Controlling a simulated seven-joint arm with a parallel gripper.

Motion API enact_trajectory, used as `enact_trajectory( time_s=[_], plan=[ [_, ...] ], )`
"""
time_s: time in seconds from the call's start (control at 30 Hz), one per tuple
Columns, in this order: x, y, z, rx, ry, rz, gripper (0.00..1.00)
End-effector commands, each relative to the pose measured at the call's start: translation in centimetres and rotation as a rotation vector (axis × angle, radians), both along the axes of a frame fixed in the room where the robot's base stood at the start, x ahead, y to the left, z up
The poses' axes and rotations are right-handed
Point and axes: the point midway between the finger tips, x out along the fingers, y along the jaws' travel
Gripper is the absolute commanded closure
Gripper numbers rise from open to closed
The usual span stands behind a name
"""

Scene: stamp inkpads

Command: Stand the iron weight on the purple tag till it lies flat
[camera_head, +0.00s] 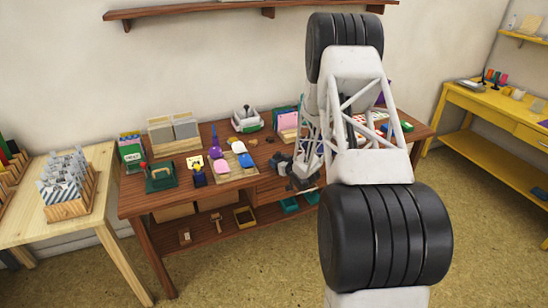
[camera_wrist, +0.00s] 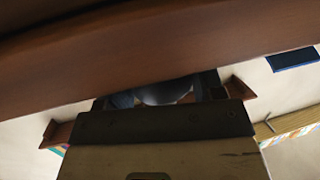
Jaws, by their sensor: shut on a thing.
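My gripper (camera_head: 284,166) is low at the front edge of the brown table, right of the coloured pads. In the wrist view my gripper (camera_wrist: 160,94) is shut on a dark grey, rounded thing (camera_wrist: 166,92), which looks like the iron weight. Most of it is hidden, and its tilt cannot be told. I cannot make out the purple tag for certain.
The brown table (camera_head: 150,205) also carries a green press (camera_head: 161,177), grey bins (camera_head: 185,126) and a white-and-green device (camera_head: 247,118). My arm hides part of its right side. A pale table with a wooden rack (camera_head: 70,208) stands at left, a yellow desk (camera_head: 487,112) at right.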

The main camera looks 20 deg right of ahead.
Motion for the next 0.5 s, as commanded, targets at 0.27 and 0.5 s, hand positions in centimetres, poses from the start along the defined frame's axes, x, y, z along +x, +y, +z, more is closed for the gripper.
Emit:
enact_trajectory(
  time_s=[0.27, 0.5],
  plan=[
    [1.3, 0.2, 0.1, -0.001, -0.002, 0.0, 0.94],
    [3.7, 0.8, 0.2, 0.0, -0.003, 0.001, 0.94]
  ],
)
